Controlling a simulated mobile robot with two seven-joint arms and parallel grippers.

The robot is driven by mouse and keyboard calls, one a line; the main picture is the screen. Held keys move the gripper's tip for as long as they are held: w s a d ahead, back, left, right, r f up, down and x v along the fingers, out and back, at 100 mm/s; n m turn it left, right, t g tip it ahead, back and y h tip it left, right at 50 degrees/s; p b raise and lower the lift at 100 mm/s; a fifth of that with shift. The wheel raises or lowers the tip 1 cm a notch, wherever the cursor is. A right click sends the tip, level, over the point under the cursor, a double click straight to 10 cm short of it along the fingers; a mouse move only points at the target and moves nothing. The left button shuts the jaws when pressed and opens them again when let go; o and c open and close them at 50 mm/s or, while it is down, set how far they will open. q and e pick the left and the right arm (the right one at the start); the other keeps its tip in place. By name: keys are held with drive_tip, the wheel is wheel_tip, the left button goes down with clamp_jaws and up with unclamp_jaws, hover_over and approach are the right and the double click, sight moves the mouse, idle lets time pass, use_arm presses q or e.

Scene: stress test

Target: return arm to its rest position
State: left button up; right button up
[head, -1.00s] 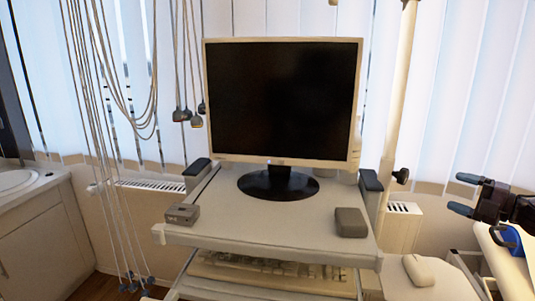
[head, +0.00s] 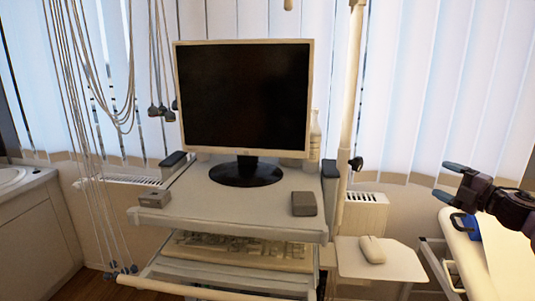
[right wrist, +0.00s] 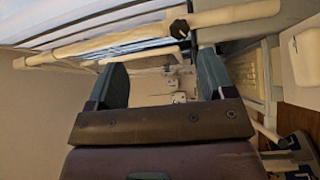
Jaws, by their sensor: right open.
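My right gripper (head: 443,180) is at the right side of the head view, in front of the window blinds and above a white surface with a blue item. Its two dark fingers are apart and nothing shows between them. In the right wrist view the fingers of my right gripper (right wrist: 163,80) are also spread, with only background between them. My left gripper is not in view.
A monitor (head: 245,98) stands on a white cart (head: 230,205), with small grey boxes (head: 304,204) on it. A keyboard (head: 240,249) is on the lower shelf. A mouse (head: 372,249) lies on a side tray (head: 400,262). A pole (head: 351,80) rises beside the monitor. Cables (head: 90,100) hang at left.

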drive_tip(key=s+a+f+m+h, duration=0.25)
drive_tip(key=a+f+m, duration=0.2)
drive_tip(key=f, duration=0.25)
drive_tip(key=s+a+f+m+h, duration=0.1)
drive_tip(key=s+a+f+m, duration=0.3)
drive_tip(key=f, duration=0.3)
drive_tip(key=s+a+f+m+h, duration=0.2)
drive_tip(key=a+f+m, duration=0.25)
drive_tip(key=f, duration=0.25)
drive_tip(key=s+a+f+m+g+h, duration=0.1)
drive_tip(key=s+a+f+m, duration=0.3)
drive_tip(key=s+f, duration=0.4)
drive_tip(key=s+a+f+m+g+h, duration=0.2)
drive_tip(key=s+a+f, duration=0.5)
drive_tip(key=s, duration=1)
wheel_tip(320, 180, down, 2)
drive_tip(key=m+g, duration=0.1)
drive_tip(key=m, duration=0.1)
drive_tip(key=shift+a+m+g, duration=0.2)
drive_tip(key=shift+m+g, duration=0.1)
drive_tip(key=shift+g, duration=0.1)
drive_tip(key=shift+s+f, duration=0.1)
